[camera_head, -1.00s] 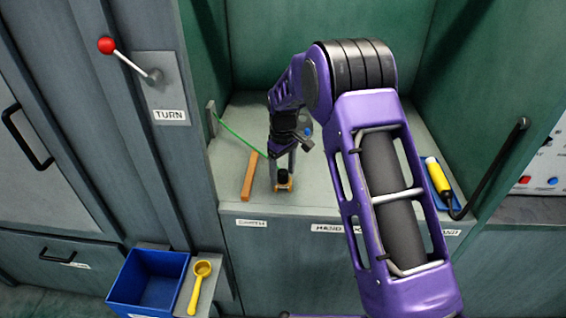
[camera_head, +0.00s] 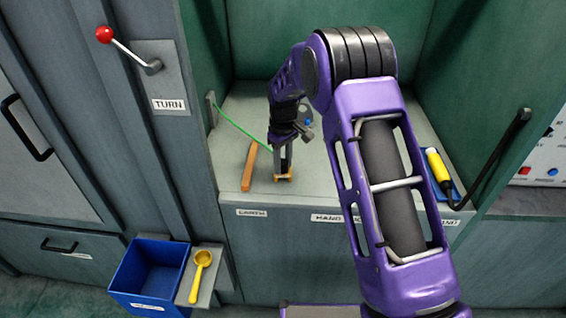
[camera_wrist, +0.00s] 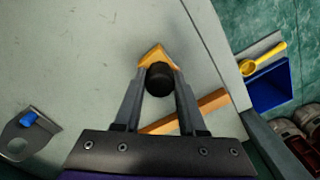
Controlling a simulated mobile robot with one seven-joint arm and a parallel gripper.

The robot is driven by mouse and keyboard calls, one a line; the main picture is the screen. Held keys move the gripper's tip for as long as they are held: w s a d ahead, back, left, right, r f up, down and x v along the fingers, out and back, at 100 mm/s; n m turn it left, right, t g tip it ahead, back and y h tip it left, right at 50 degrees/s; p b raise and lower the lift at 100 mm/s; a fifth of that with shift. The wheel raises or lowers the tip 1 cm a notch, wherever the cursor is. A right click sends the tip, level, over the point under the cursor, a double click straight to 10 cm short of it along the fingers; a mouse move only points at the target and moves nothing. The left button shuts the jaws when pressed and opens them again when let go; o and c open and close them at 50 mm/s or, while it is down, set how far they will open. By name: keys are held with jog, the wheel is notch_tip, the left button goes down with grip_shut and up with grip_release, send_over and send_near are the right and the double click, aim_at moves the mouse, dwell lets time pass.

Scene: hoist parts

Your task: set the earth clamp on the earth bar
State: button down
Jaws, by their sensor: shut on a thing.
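The earth clamp is a small orange piece (camera_head: 284,178) with a round black knob that also shows in the wrist view (camera_wrist: 160,77). My gripper (camera_head: 285,168) points down, and its two fingers are shut on the clamp at the knob. In the wrist view the orange part of the clamp (camera_wrist: 157,54) sticks out past the fingertips. The orange-brown earth bar (camera_head: 250,167) lies on the counter just left of the clamp, apart from it in the head view. In the wrist view the bar (camera_wrist: 212,101) is partly hidden behind the fingers. I cannot tell whether the clamp touches the counter.
A green cable (camera_head: 238,127) runs from the left wall toward my gripper. A grey piece with a blue part (camera_wrist: 28,118) lies on the counter (camera_wrist: 75,60). A yellow-handled tool (camera_head: 438,165) is at the right. A blue bin (camera_head: 120,280) and yellow scoop (camera_head: 202,260) stand below left.

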aim_at(283, 162)
jog(key=shift+r+p, duration=1)
jog(key=shift+r, duration=1.55)
jog(key=shift+w+a, duration=0.1)
jog(key=shift+a, duration=0.05)
